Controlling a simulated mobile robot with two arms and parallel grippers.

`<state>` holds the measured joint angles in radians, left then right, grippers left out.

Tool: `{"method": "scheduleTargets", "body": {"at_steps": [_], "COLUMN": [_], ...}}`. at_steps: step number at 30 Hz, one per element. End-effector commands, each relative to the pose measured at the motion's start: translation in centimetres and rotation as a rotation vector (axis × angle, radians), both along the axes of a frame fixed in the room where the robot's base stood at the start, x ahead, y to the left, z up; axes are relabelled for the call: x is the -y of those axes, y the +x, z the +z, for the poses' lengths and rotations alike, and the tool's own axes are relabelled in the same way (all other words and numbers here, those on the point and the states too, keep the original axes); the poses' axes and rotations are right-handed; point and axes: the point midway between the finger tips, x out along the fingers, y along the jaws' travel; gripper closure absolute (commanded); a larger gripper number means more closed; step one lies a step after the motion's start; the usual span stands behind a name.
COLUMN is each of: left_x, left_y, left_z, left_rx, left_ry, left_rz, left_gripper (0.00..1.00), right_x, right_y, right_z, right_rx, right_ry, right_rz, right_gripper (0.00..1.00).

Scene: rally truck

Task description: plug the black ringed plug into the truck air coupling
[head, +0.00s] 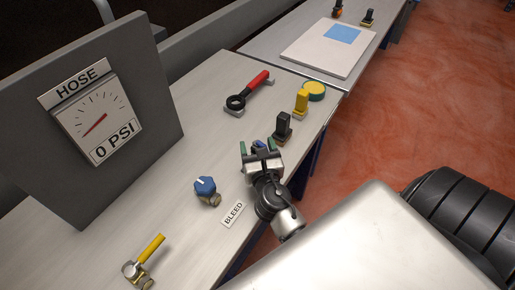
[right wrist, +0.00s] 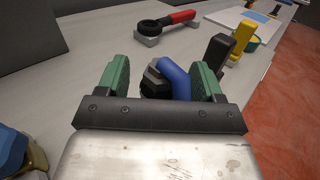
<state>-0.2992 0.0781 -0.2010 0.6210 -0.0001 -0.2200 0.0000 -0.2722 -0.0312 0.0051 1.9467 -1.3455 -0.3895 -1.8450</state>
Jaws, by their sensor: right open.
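My right gripper (head: 257,146) is over the near edge of the grey bench, its green fingers apart. In the right wrist view, a black ringed plug (right wrist: 153,82) with a bent blue part (right wrist: 175,78) shows between and beyond the open fingers (right wrist: 161,70). Its lower part is hidden by the gripper body, and I cannot tell whether a finger touches it. A black upright block (head: 283,126) on a brass-coloured base stands just beyond the gripper; it also shows in the wrist view (right wrist: 217,50). I cannot tell which part is the truck air coupling. My left gripper is not in view.
A yellow block (head: 301,103), a red-handled black ring tool (head: 249,91) and a yellow-and-green disc (head: 314,90) lie beyond. A blue knob (head: 205,187), BLEED label (head: 232,213) and yellow-handled valve (head: 148,250) are nearer. The HOSE gauge (head: 97,118) reads 0 PSI.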

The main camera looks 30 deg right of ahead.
Motion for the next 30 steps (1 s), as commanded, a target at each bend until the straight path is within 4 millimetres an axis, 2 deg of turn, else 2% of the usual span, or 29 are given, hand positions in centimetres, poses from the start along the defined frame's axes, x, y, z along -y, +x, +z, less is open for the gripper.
{"method": "scheduleTargets", "body": {"at_steps": [7,18,26,30], "left_x": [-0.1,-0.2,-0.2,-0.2], "left_y": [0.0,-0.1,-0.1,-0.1], "left_z": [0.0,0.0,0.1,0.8], "left_rx": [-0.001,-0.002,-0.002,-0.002], "left_ry": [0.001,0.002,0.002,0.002], "left_rz": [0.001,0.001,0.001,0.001], "left_gripper": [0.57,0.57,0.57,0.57], "right_x": [0.1,0.0,0.0,0.1], "right_y": [0.1,0.1,0.1,0.1], "right_z": [-0.1,0.0,0.2,1.2], "right_rx": [-0.001,0.000,0.000,0.002], "right_ry": [0.000,0.001,0.001,-0.001], "right_rz": [0.000,0.000,0.000,0.000], "right_gripper": [0.33,0.88,0.88,0.88]}}
